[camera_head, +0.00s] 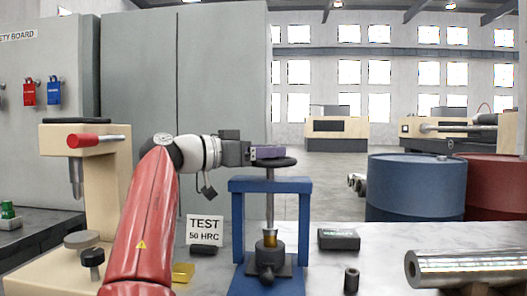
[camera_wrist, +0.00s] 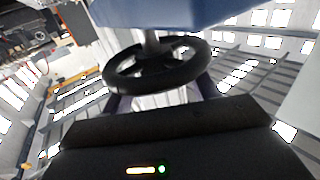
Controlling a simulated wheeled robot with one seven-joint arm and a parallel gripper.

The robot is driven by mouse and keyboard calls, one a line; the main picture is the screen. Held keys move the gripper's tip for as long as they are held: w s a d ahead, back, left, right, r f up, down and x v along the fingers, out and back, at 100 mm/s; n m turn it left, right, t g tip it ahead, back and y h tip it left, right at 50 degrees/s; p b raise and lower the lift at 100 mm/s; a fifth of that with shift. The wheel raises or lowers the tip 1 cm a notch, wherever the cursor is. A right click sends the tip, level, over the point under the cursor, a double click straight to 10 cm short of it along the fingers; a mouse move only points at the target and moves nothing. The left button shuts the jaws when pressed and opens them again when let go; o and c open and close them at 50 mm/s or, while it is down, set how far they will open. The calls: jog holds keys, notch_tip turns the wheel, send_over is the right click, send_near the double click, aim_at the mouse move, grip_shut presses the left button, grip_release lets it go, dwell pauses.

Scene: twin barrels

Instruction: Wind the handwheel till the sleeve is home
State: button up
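The black handwheel (camera_head: 285,162) sits flat on top of a steel screw spindle (camera_head: 270,200) in a blue press frame (camera_head: 305,230). A brass-coloured sleeve (camera_head: 270,239) is around the spindle's lower end, at a dark holder (camera_head: 268,258). My gripper (camera_head: 268,152) is level with the wheel, its purple finger overlapping the wheel's rim in the head view. In the wrist view, the handwheel (camera_wrist: 155,82) lies just ahead of the palm. Purple fingers of my gripper (camera_wrist: 160,97) show apart, one at each side of the wheel. I cannot tell whether they touch it.
A sign reading TEST 50 HRC (camera_head: 205,229), a dark box (camera_head: 338,239) and a small dark cylinder (camera_head: 351,280) are around the press. A steel tube (camera_head: 465,268) lies at the right. A beige tester (camera_head: 110,180) stands left. Blue (camera_head: 415,188) and red (camera_head: 490,185) barrels stand behind.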

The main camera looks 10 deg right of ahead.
jog(key=v, duration=0.7)
jog(key=shift+a, duration=0.4)
jog(key=shift+s, duration=0.15)
